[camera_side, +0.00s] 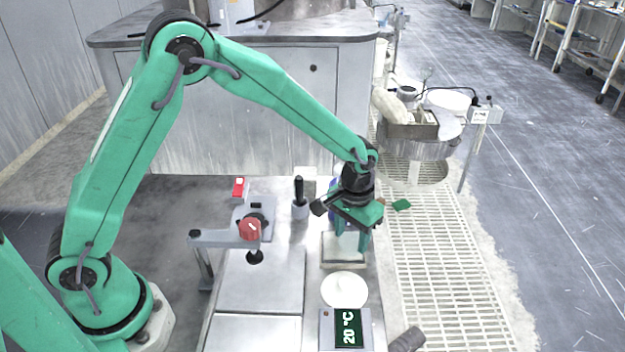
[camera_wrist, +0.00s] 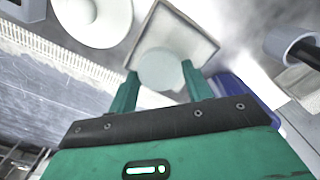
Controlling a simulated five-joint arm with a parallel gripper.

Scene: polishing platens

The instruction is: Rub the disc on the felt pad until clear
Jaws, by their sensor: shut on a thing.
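My gripper (camera_side: 353,238) points down over a square, pale pad in a shallow frame (camera_side: 335,252) on the bench. In the wrist view my gripper (camera_wrist: 160,72) is shut on a pale, round, whitish-green disc (camera_wrist: 160,69), with one finger at each side of it. The disc looks cloudy. The framed pad (camera_wrist: 190,22) shows behind the disc. I cannot tell whether the disc touches the pad or hovers just above it. In the side view the fingers hide the disc.
A white round dish (camera_side: 344,291) stands in front of the pad, with a 20 °C display (camera_side: 346,328) before it. A black-handled tool in a cup (camera_side: 299,203) and a lever with a red knob (camera_side: 250,229) stand left. A blue thing (camera_wrist: 243,92) is close by the gripper.

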